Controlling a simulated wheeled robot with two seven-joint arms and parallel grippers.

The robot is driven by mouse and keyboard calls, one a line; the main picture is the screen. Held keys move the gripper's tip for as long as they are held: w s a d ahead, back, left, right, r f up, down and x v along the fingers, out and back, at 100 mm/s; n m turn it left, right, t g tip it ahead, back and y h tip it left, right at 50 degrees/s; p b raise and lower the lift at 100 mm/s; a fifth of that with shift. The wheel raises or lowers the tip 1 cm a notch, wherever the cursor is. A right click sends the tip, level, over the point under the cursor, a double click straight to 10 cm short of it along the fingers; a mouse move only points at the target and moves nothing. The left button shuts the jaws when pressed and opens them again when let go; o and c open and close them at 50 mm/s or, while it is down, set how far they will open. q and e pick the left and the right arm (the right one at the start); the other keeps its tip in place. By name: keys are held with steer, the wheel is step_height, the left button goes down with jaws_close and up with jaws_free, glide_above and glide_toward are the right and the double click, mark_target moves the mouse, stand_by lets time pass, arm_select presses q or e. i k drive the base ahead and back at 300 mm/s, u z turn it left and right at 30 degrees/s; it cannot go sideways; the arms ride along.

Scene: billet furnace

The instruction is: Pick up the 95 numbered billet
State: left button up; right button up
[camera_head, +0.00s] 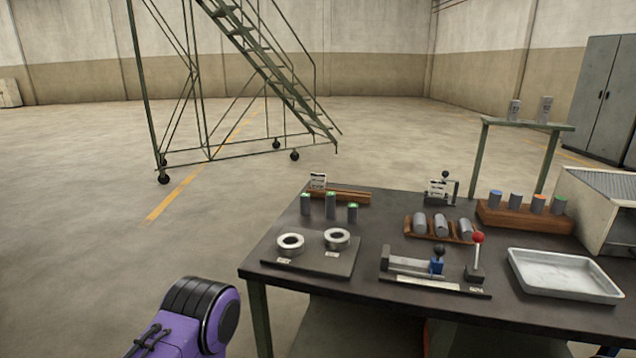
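Grey cylinders that look like billets stand in several groups; no number is readable, so I cannot tell which is 95. Three green-topped cylinders (331,206) stand at the table's back left. Three grey cylinders (441,225) lie tilted in a wooden cradle (410,229). Several cylinders with coloured tops (516,201) stand in a wooden block (525,220). Two cylinders with labels (545,110) stand on a raised shelf (530,125). A purple link of my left arm shows at the bottom left. Neither gripper is in view.
The dark table (350,290) also holds two metal rings (290,244) on a plate, a slide fixture (410,267), a red-knobbed lever (478,250) and an empty metal tray (565,275). A grey box (600,205) stands at right. A rolling staircase (255,60) stands behind; the left floor is clear.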

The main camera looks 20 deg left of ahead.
mark_target(331, 196)
steer(key=u, duration=1.7)
steer(key=i, duration=1)
steer(key=z, duration=0.65)
